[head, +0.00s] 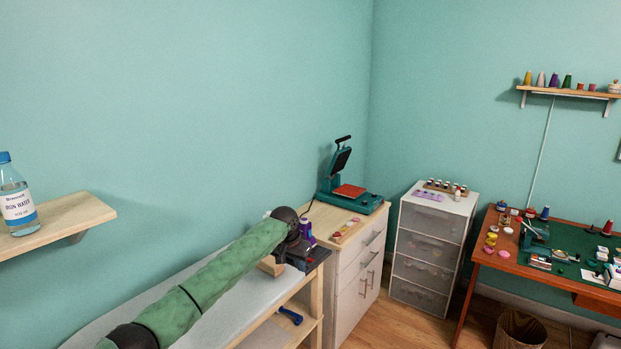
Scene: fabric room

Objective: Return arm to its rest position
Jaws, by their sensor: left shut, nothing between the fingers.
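My left arm, in a green sleeve, reaches from the bottom left across the grey-topped ironing table (130,310). Its dark left gripper (301,252) is at the table's far right end, close to the wooden cabinet. The gripper is shut with nothing held. A purple item (306,230) shows just behind the wrist, partly hidden by it. I cannot tell whether the gripper touches the table. My right gripper is out of view.
A teal heat press (349,198) stands on the wooden cabinet (352,262). A wall shelf (85,212) holds a water bottle (17,200) at left. A blue tool (290,315) lies on the lower shelf. A drawer unit (428,255) and sewing desk (500,262) stand right.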

